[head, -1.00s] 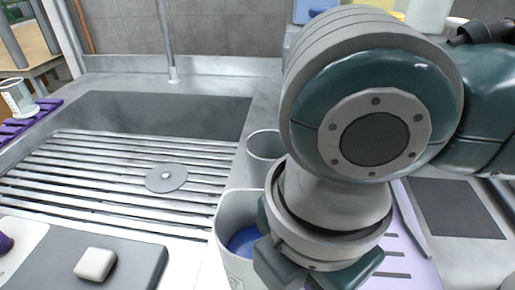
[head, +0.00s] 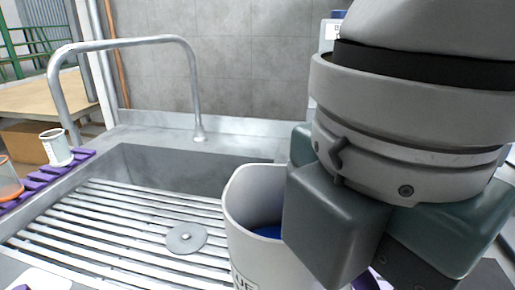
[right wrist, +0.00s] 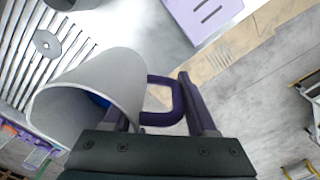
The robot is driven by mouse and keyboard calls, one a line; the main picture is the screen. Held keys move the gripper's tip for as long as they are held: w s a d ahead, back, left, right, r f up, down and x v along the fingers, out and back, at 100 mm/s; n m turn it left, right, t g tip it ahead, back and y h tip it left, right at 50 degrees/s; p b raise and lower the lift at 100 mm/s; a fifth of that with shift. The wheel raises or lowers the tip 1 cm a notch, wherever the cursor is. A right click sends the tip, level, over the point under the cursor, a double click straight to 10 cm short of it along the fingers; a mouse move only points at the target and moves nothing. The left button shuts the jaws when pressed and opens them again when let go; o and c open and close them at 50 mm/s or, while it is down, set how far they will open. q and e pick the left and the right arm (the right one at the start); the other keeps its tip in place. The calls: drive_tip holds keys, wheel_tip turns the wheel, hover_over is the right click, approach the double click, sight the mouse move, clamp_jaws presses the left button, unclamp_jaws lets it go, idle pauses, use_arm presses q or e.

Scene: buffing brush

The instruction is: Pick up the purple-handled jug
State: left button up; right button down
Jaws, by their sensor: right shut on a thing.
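The jug (head: 258,215) is pale grey with blue inside, and stands out large in the middle of the head view. In the right wrist view the jug (right wrist: 95,90) is at left, its mouth towards the lower left, and its purple handle (right wrist: 152,82) points right. My right gripper (head: 375,245) is beside the jug and covers its handle side in the head view. The jug appears held above the counter. My left gripper is not in view.
A sink with a slatted rack (head: 130,225) and a round drain disc (head: 186,237) lies left of the jug. A tall bent tap (head: 190,75) rises behind. A small white beaker (head: 56,148) stands on a purple mat at far left. A lilac board (right wrist: 205,15) lies on the counter.

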drive_tip(key=shift+r+p, duration=0.6)
drive_tip(key=shift+r, duration=2.65)
idle(0.5)
